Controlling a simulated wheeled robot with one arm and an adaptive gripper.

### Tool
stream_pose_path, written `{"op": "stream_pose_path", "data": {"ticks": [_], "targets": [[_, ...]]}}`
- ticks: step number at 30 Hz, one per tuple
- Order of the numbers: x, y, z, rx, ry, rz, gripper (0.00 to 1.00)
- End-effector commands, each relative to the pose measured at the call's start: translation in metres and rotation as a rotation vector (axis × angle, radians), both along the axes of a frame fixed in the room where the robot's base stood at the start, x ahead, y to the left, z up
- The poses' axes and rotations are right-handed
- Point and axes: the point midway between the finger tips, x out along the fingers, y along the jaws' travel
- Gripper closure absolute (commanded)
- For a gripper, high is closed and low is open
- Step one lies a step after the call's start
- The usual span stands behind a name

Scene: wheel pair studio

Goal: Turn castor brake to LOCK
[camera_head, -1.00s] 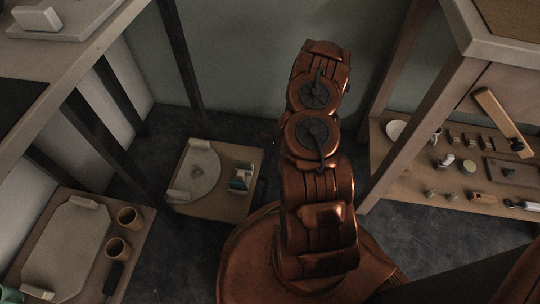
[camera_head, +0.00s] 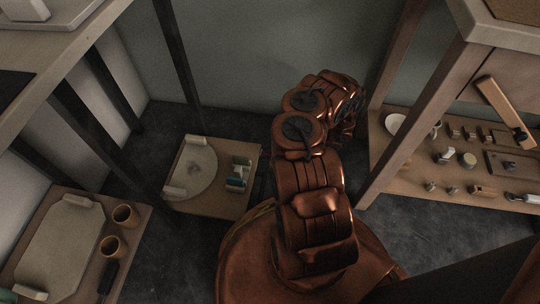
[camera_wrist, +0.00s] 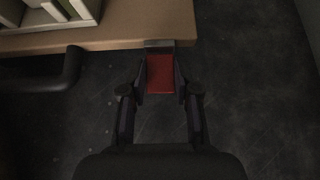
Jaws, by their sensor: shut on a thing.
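In the wrist view a red tab (camera_wrist: 160,72), apparently the castor brake, extends from a small grey block (camera_wrist: 158,44) at the edge of a wooden board (camera_wrist: 120,36). My gripper (camera_wrist: 161,82) has one dark finger on each side of the tab and is shut on it. No LOCK marking is readable, and the castor wheel cannot be made out. In the head view my copper arm hides the gripper and the brake.
In the head view a low wooden platform (camera_head: 215,205) bears a round pale plate (camera_head: 190,170) and green-and-white pieces (camera_head: 239,174). A dark curved bar (camera_wrist: 50,82) is left of my gripper. A shelf (camera_head: 395,180) with small items stands right. Dark floor lies between.

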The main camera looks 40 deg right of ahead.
Motion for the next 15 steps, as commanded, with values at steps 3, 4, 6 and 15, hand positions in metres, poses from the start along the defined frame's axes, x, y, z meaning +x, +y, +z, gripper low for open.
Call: {"op": "stream_pose_path", "data": {"ticks": [3,4,6,15], "targets": [[-0.0014,0.0008,-0.0097,0.046,-0.048,0.002,1.0],[-0.0014,0.0003,-0.0103,0.054,-0.058,0.001,1.0],[-0.001,0.0001,-0.0102,0.075,-0.083,0.002,1.0],[-0.001,0.0003,-0.0104,0.128,-0.142,0.003,1.0]]}}
